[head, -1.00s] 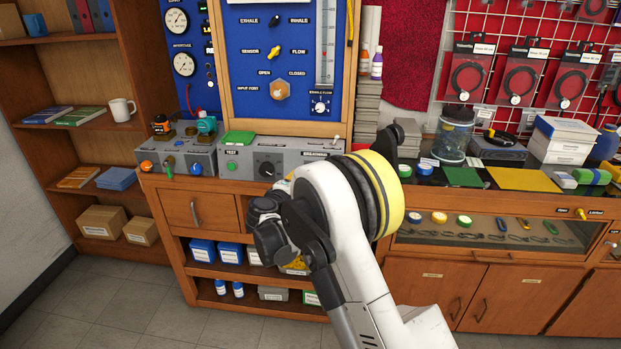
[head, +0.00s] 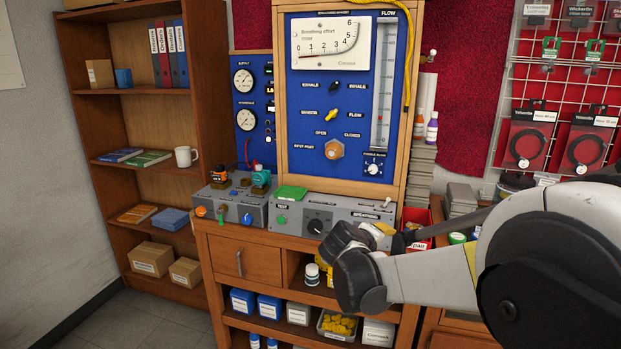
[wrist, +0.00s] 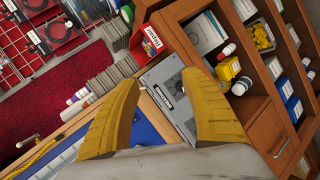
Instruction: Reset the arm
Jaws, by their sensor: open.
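My gripper (wrist: 161,82) shows in the wrist view with its two yellow fingers spread wide and nothing between them. Beyond the fingers in that view lies the grey test panel (wrist: 168,90), turned sideways. In the head view my arm reaches in from the right, and its dark wrist joint (head: 358,280) is in front of the workbench's open shelves. My fingers are mostly hidden there. I cannot tell the exact gap between the gripper and the bench.
The blue gauge board (head: 302,125) stands upright behind the grey control boxes (head: 330,213). A red parts bin (head: 414,222) is right of them. Bottles and boxes fill the open shelves, including a blue box (head: 270,307). A wooden bookcase (head: 206,80) stands left. Grey floor is clear at lower left.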

